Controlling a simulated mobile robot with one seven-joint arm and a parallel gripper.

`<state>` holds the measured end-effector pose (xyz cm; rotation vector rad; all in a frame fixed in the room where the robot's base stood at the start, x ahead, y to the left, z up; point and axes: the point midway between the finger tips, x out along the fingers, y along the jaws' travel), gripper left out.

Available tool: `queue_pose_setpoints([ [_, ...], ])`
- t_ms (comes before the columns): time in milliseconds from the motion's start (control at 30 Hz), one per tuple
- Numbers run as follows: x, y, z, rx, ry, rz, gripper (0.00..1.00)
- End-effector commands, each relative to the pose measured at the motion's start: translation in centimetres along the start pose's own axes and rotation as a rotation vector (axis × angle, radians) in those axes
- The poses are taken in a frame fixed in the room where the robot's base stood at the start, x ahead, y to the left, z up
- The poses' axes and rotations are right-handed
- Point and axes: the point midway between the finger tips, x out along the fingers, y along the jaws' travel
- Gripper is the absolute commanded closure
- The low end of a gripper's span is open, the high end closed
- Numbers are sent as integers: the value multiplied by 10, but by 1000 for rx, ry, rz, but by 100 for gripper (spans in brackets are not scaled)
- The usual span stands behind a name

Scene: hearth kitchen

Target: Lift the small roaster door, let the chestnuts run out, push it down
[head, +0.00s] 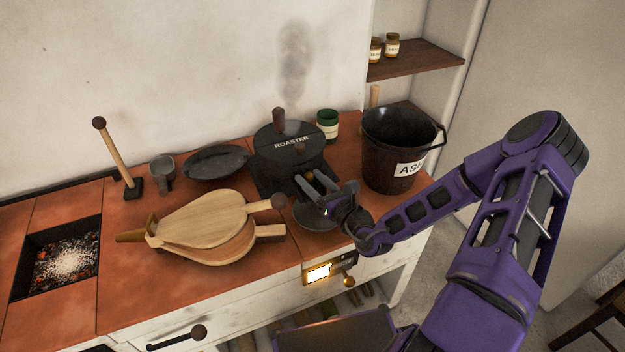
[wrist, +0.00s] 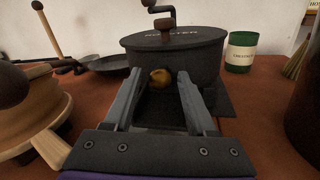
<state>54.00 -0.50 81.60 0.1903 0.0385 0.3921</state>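The black roaster (head: 287,157), marked "ROASTER", stands on the tiled counter and fills the upper middle of the wrist view (wrist: 190,58). A small brass-brown knob (wrist: 160,78) sits low on its front; I take it for the door's knob. The door panel itself is hard to make out against the dark body. My gripper (head: 315,181) reaches the roaster's front from the right. In the wrist view its fingers (wrist: 160,84) are apart, one on each side of the knob, with gaps showing. A grey dish (head: 314,217) lies below the gripper, partly hidden. No chestnuts are visible.
Wooden bellows (head: 205,228) lie left of the roaster. A dark pan (head: 216,160), a metal cup (head: 162,170) and a green tin (head: 327,123) stand behind. An ash bucket (head: 393,150) stands close on the right. Embers (head: 67,258) glow at far left. Smoke rises above the roaster.

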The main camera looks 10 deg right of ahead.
Motion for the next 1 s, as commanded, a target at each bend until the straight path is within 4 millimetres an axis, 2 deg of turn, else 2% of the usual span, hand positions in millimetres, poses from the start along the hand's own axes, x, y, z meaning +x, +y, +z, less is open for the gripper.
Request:
queue_pose_setpoints([
  [33,0,0,0,0,0,0,54],
  [200,0,0,0,0,0,0,85],
  [300,0,0,0,0,0,0,100],
  [1000,0,0,0,0,0,1,100],
])
